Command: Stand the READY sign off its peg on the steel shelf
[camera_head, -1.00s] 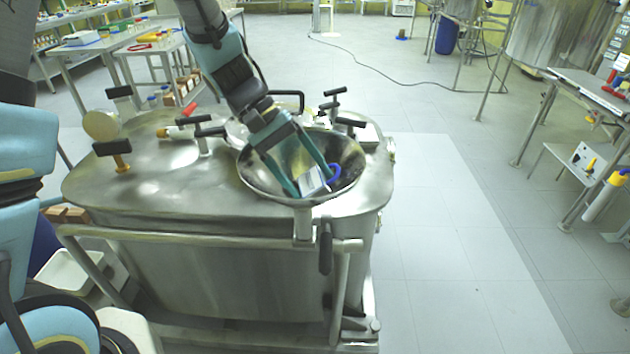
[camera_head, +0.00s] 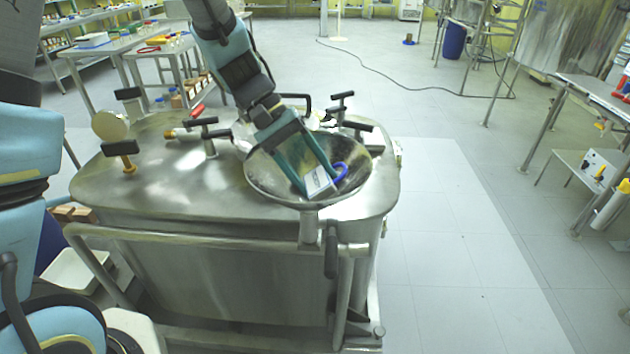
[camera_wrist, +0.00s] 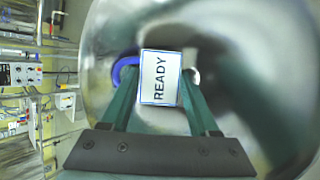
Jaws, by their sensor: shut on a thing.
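The READY sign (camera_wrist: 160,77) is a white plate with a blue edge and dark letters. Its lettering reads sideways in the wrist view. A blue hook or loop (camera_wrist: 122,70) shows at its left there. My gripper (camera_head: 318,188) is shut on the sign, with its green fingers on either side. In the head view the sign (camera_head: 319,182) appears in front of the steel funnel-shaped bowl (camera_head: 262,180) on the reactor lid. I cannot tell whether it touches the bowl. I cannot clearly make out the peg or which surface is the steel shelf.
The steel reactor (camera_head: 220,265) with black-handled valves (camera_head: 200,128) on its lid fills the middle. A steel bench with a lower shelf (camera_head: 590,165) stands at the right. Tables (camera_head: 110,48) with small items stand at the back left. Open floor (camera_head: 450,230) lies right of the reactor.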

